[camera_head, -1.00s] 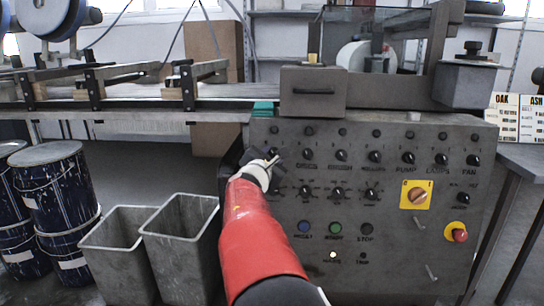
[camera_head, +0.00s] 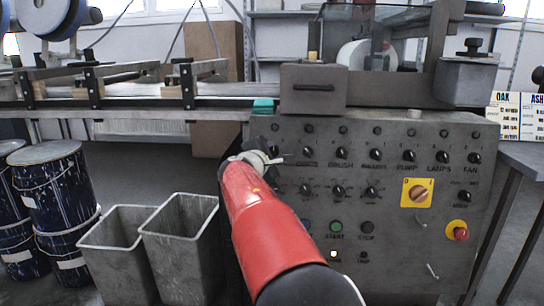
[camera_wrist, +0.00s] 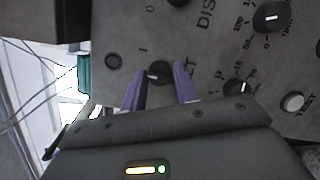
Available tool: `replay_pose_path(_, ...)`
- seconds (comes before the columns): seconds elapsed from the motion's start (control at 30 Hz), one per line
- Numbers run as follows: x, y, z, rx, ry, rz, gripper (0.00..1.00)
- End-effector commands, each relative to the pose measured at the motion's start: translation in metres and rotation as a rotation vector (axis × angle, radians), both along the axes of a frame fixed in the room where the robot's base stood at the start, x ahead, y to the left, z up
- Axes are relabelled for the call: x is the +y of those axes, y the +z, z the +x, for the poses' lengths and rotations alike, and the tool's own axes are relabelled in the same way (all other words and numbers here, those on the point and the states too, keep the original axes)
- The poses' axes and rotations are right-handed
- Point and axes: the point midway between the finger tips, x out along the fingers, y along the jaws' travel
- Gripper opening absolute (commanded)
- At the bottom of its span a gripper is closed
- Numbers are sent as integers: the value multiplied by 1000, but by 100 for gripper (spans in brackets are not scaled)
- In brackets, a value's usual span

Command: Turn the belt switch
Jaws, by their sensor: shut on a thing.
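The belt switch (camera_wrist: 159,68) is a small dark knob on the grey control panel (camera_head: 405,270), with a partly covered label ending in "LT" beside it in the wrist view. My gripper (camera_wrist: 158,78) has its purple fingers on either side of this knob and is shut on it. In the head view my gripper (camera_head: 274,158) is at the left end of the upper knob row and hides most of the switch. I cannot clearly tell which way the knob's pointer faces.
The DISCS knob (camera_head: 308,151) is just right of my gripper. A yellow rotary switch (camera_head: 417,194) and a red stop button (camera_head: 459,232) are at the panel's right. Grey bins (camera_head: 180,240) and blue drums (camera_head: 52,190) stand on the left. The conveyor (camera_head: 150,103) runs behind.

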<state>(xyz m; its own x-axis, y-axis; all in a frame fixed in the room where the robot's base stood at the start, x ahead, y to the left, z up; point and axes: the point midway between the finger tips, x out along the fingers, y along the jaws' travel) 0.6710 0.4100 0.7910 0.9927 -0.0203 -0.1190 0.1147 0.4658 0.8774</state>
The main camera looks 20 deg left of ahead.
Motion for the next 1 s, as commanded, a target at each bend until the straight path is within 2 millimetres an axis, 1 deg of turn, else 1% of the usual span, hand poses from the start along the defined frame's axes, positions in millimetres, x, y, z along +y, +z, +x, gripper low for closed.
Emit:
replay_pose_path(0.2, 0, 3, 0, 40, -32, 191, 7)
replay_pose_path(0.5, 0, 5, 1, 88, -69, 391, 7)
replay_pose_path(0.7, 0, 5, 0, 107, -84, 469, 7)
replay_pose_path(1.0, 0, 6, 0, 116, -91, 511, 7)
